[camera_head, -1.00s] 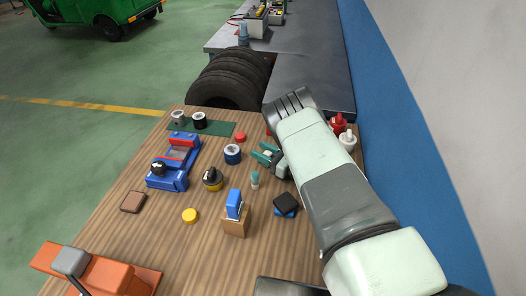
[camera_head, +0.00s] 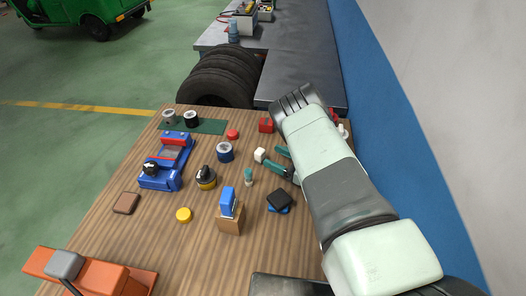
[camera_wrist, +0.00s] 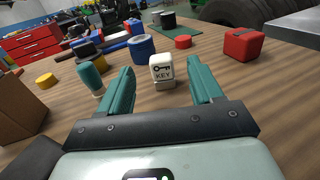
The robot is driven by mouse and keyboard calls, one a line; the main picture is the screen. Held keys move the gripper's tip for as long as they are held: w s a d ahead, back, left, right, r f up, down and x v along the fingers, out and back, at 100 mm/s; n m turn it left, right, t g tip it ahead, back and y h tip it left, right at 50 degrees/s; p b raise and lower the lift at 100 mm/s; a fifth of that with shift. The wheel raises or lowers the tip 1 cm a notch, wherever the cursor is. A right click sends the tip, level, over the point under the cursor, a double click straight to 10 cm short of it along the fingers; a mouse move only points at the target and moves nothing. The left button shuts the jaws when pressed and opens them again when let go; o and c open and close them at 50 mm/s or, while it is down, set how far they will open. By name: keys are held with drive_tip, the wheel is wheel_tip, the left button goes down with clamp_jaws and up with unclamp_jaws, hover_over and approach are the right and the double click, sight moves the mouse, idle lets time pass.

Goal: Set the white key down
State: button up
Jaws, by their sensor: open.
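The white key (camera_wrist: 162,69) is a small white block with a key symbol and the word KEY on its face. In the wrist view it stands upright on the wooden table (camera_wrist: 205,150), ahead of and between my fingers, with a gap on both sides. It also shows in the head view (camera_head: 260,155) as a white cube just left of the fingertips. My gripper (camera_wrist: 163,80) has teal fingers, spread open and holding nothing. In the head view my gripper (camera_head: 280,161) is low over the table's right side, partly hidden by my arm.
A red block (camera_wrist: 243,44) stands to the right in the wrist view. A blue roll (camera_wrist: 142,47) is behind the key, and a teal-topped piece (camera_wrist: 90,76) is left of my fingers. The blue vise (camera_head: 165,162) is farther left. Bare wood lies between several small items.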

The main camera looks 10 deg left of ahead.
drive_tip(key=shift+v, duration=1.95)
